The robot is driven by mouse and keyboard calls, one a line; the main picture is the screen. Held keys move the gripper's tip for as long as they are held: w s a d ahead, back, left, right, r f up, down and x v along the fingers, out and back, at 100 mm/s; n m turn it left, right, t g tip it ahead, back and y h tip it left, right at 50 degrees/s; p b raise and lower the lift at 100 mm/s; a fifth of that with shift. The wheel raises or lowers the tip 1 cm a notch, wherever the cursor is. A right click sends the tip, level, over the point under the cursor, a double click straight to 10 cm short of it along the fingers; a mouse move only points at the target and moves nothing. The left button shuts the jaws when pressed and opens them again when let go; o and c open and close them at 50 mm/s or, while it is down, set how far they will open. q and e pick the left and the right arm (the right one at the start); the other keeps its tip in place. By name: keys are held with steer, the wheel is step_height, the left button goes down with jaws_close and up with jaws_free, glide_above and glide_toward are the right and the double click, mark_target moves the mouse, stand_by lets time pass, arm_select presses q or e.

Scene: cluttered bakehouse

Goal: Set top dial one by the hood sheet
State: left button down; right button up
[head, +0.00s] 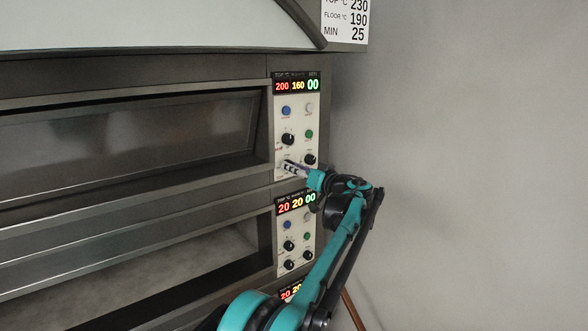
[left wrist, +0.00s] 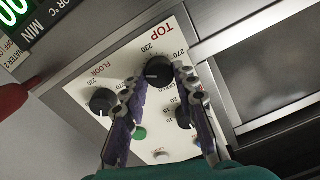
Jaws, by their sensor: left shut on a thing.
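The hood sheet (head: 345,20) at the top reads TOP 230, FLOOR 190 and MIN 25. The top deck's panel (head: 297,123) shows 200 in red, 160 in yellow and 00 in green. My left gripper (head: 288,167) is at the panel's lower left and covers the dial there. In the left wrist view, the black top dial (left wrist: 158,71) sits between the fingertips of my left gripper (left wrist: 158,78), under the printed word TOP. The fingers are shut on it. The floor dial (left wrist: 102,101) stands beside them, free. My right gripper is not in view.
Another dial (head: 288,139), a green button (head: 309,135) and a blue button (head: 286,111) are close above the gripper. The second deck's panel (head: 297,232), showing 20, 20 and 00, is just below. A bare grey wall (head: 470,150) is at right.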

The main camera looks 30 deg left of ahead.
arm_select(q)
steer(key=shift+m, duration=0.3)
steer(key=m+b, duration=0.1)
steer(key=m, duration=1)
steer(key=shift+f, duration=0.1)
stand_by(0.4)
steer(key=c, duration=1.2)
jaws_free()
steer(key=shift+w+d, duration=0.1)
steer(key=v, duration=1.2)
steer(key=shift+f, duration=0.15)
